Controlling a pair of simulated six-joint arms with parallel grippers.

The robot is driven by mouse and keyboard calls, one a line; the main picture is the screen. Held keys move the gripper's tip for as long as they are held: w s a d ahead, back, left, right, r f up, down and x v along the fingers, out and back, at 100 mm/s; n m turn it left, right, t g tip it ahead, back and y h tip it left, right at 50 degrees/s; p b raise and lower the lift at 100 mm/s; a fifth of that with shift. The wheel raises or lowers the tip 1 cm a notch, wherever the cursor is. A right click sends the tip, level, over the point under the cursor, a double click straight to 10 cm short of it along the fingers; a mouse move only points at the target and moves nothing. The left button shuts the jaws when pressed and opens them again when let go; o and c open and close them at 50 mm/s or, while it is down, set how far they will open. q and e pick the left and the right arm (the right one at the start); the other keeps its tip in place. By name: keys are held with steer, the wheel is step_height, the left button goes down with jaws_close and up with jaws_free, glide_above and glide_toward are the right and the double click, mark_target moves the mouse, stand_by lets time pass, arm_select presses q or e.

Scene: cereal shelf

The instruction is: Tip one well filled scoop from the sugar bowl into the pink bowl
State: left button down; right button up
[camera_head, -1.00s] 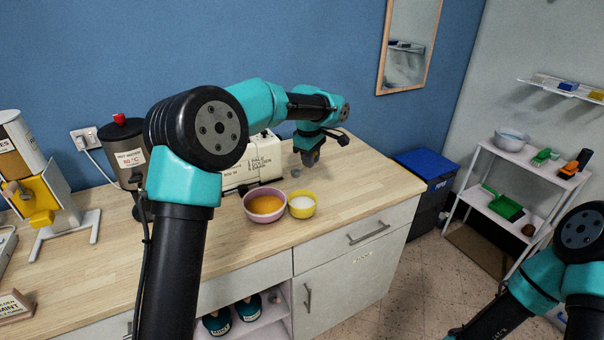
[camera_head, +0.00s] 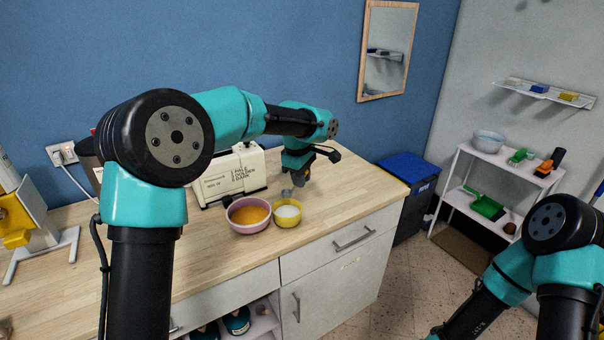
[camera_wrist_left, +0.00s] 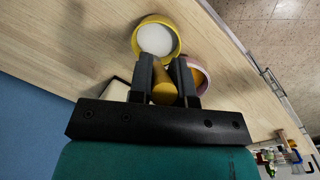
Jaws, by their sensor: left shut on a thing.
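The yellow bowl (camera_head: 287,222) stands on the wooden counter with white sugar (camera_head: 288,211) in it; it also shows in the left wrist view (camera_wrist_left: 178,47). The pink bowl (camera_head: 249,229) stands close to its left with orange contents (camera_head: 249,214); part of its rim shows in the wrist view (camera_wrist_left: 204,75). My left gripper (camera_head: 298,179) is above the counter, just behind the yellow bowl. Its fingers are shut on an ochre handle (camera_wrist_left: 163,93).
A cream box-shaped appliance (camera_head: 233,180) stands behind the bowls, left of the gripper. The counter (camera_head: 345,208) is clear to the right. A blue-lidded bin (camera_head: 410,167) and a white shelf unit (camera_head: 475,152) stand beyond. My right arm shows at lower right, its gripper out of view.

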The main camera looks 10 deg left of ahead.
arm_select(q)
step_height(320, 180, down, 8)
steer(key=w+a+g+h, duration=0.1)
steer(key=a+h, duration=0.1)
steer(key=shift+a+h, duration=0.15)
steer(key=shift+h, duration=0.15)
steer(key=shift+w, duration=0.1)
stand_by(0.9)
